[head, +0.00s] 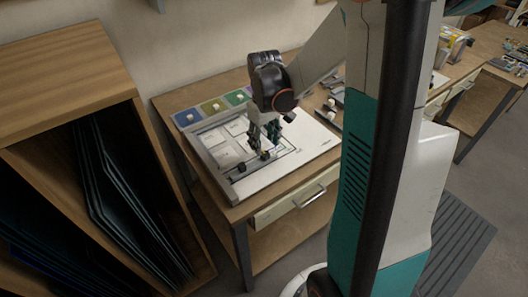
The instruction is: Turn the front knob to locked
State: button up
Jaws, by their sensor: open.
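A white board (305,147) with a line drawing and a dark rail lies on the wooden table. A small dark knob-like part with a pale top (265,156) sits on the board near its front, just below my gripper (263,146). Another small dark part (241,167) sits to its left near the board's front left corner. I cannot tell which one is the front knob, nor how either is turned. My gripper points down with its fingers apart, close above the first part. I cannot tell whether it touches it.
Coloured squares (214,107) with small pale pieces line the table's back left. Dark tools (329,116) lie to the right of the board. A wooden rack (62,68) holding dark sheets stands close on the left. The table has a drawer with a metal handle (310,196).

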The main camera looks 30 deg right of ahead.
aim_at(264, 153)
jog(key=shift+f+b, duration=0.45)
jog(key=shift+f, duration=1.75)
jog(key=c, duration=1.1)
